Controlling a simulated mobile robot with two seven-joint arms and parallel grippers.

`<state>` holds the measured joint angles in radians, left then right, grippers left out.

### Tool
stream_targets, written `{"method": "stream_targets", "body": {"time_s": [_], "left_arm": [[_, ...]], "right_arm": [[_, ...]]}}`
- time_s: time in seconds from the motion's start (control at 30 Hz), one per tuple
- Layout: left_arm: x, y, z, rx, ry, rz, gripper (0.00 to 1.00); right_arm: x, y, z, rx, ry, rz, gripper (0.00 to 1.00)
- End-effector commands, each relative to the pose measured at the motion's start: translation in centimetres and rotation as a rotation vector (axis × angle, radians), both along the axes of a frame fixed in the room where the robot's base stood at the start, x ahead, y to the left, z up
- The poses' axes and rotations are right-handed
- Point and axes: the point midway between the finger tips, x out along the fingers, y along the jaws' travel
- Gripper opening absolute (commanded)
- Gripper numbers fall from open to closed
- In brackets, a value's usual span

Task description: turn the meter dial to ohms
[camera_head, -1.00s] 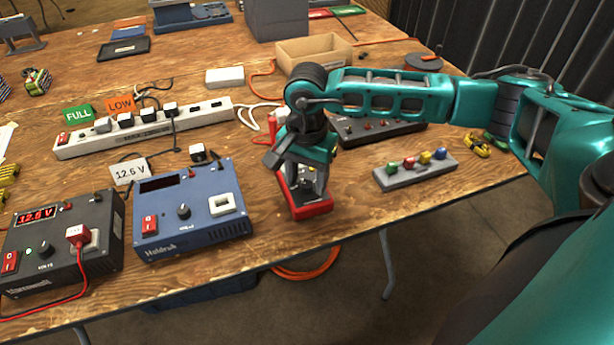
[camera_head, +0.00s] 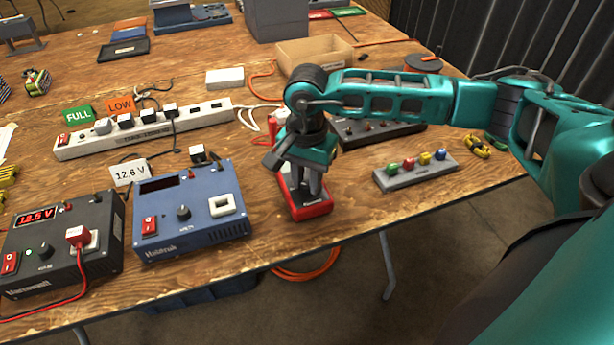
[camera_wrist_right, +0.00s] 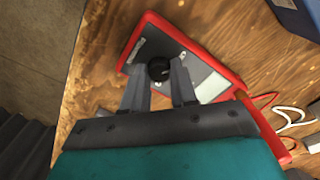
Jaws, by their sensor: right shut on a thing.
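The meter (camera_head: 311,209) has a red case and lies flat near the table's front edge. In the right wrist view its red rim (camera_wrist_right: 212,57) and grey face show, with a black round dial (camera_wrist_right: 159,69) on the face. My right gripper (camera_head: 301,190) points down over the meter. In the right wrist view its fingertips (camera_wrist_right: 158,75) are on either side of the dial and shut on it. The dial's markings are too small to read. My left gripper is not in view.
A blue charger (camera_head: 190,230) and a black charger (camera_head: 62,250) stand left of the meter. A grey strip with coloured knobs (camera_head: 415,172) lies to the right. Bare wood surrounds the meter's front.

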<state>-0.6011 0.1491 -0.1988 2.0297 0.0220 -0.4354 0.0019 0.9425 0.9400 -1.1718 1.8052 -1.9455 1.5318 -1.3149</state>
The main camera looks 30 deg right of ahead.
Motion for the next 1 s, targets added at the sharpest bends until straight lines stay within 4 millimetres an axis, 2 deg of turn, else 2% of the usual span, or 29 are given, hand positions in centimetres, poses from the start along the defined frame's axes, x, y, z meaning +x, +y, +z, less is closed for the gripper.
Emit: {"method": "stream_targets", "body": {"time_s": [0.37, 1.0], "left_arm": [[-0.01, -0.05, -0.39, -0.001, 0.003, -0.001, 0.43], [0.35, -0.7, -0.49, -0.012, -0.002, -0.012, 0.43]], "right_arm": [[-0.02, 0.02, -0.09, -0.001, 0.001, -0.161, 0.0], [0.01, 0.04, -0.03, 0.001, 0.0, -0.758, 0.0]]}}
